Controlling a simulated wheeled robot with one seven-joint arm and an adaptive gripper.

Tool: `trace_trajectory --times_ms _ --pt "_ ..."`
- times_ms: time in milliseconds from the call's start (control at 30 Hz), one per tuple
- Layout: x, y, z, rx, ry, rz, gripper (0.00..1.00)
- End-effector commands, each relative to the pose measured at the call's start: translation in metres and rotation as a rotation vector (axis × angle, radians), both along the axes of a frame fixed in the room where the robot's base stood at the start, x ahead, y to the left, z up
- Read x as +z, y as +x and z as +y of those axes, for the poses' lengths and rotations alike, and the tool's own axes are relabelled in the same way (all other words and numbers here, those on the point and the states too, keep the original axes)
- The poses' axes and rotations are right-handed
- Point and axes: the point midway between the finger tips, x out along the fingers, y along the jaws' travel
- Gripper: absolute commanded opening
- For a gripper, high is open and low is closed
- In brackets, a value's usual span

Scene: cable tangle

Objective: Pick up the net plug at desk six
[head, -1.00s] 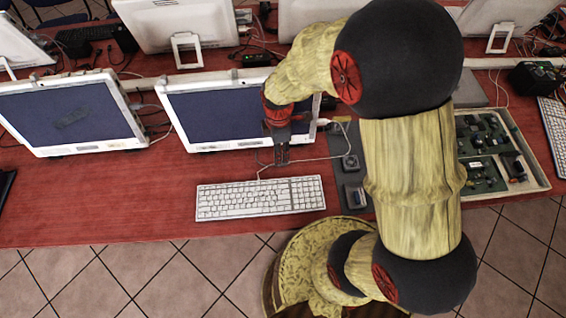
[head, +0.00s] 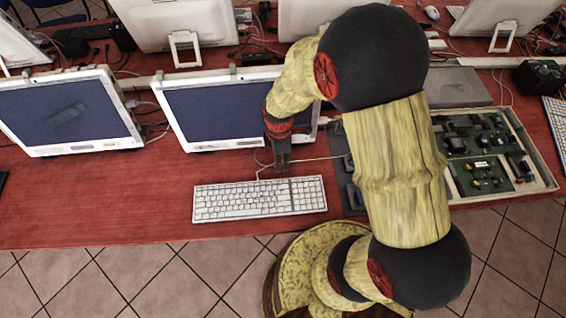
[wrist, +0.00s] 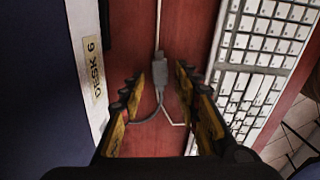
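A small grey plug (wrist: 160,74) lies over the red desktop in the wrist view, with a dark cable curving from it and a pale cable running up the picture. I take it to be the net plug. A "DESK 6" label (wrist: 93,73) is on the white monitor edge at left. My gripper (wrist: 159,78) is open, with one finger on each side of the plug and visible space between. In the head view my gripper (head: 282,158) points down between the monitor and the keyboard; the plug cannot be made out there. I cannot tell its exact height above the plug.
A white keyboard (head: 260,200) lies just in front of my gripper, close to the right finger in the wrist view. The desk six monitor (head: 225,112) stands behind. A tray of circuit boards (head: 540,180) is at right. Bare red desktop (head: 90,205) lies left.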

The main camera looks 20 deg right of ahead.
Motion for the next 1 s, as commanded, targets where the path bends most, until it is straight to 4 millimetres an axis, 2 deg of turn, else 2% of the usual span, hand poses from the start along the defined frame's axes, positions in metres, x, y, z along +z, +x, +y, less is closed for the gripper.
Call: trace_trajectory --times_ms 533,800,1000 --pt "0.000 0.000 0.000 0.000 0.000 0.000 0.00" --pt "0.003 0.000 0.000 0.000 0.000 0.000 0.00" --pt "0.023 0.000 0.000 0.000 0.000 -0.001 0.00"
